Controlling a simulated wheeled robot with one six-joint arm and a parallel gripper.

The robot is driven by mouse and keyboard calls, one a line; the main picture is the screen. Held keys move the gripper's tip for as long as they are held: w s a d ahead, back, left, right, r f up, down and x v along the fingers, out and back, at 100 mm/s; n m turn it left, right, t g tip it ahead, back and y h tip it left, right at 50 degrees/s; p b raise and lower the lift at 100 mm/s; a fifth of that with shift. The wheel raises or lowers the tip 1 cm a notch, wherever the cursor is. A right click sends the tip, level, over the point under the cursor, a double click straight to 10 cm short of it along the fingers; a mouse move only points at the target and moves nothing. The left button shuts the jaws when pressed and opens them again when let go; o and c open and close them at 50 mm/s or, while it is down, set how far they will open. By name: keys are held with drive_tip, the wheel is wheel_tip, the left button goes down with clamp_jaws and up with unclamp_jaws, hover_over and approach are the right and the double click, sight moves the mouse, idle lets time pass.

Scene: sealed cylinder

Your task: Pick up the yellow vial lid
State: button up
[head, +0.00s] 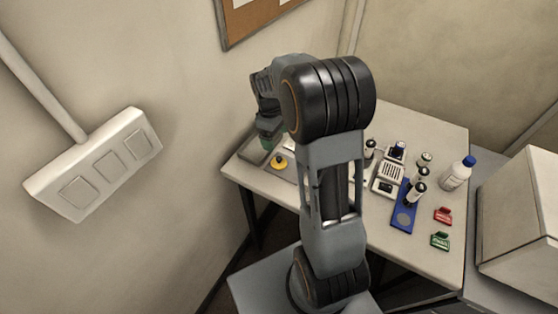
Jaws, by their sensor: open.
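The yellow vial lid (279,161) looks like a small round yellow piece with a dark centre. It rests at the left end of the grey table (422,246). My gripper (266,146) points down above the table's left end, just left of and behind the lid in the picture. The gripper is open, and its fingertips are small and hard to make out. It appears apart from the lid, but the exact gap cannot be told. My arm hides the middle of the table.
A grey tray (250,155) lies at the table's left corner. A wall stands close behind.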

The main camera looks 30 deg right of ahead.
sight(279, 158)
drive_tip(key=shift+s+d+f+p, duration=0.1)
drive_tip(key=shift+s+f+p, duration=0.15)
drive_tip(key=shift+f, duration=1.45)
drive_tip(key=shift+s+d+f+p, duration=0.15)
drive_tip(key=shift+f+p, duration=0.25)
drive_tip(key=shift+f, duration=1.35)
drive_tip(key=shift+s+a+f+p, duration=0.1)
drive_tip(key=shift+s+f+p, duration=0.2)
drive_tip(key=shift+f, duration=1.4)
drive_tip(key=shift+c, duration=0.4)
drive_tip(key=c, duration=0.9)
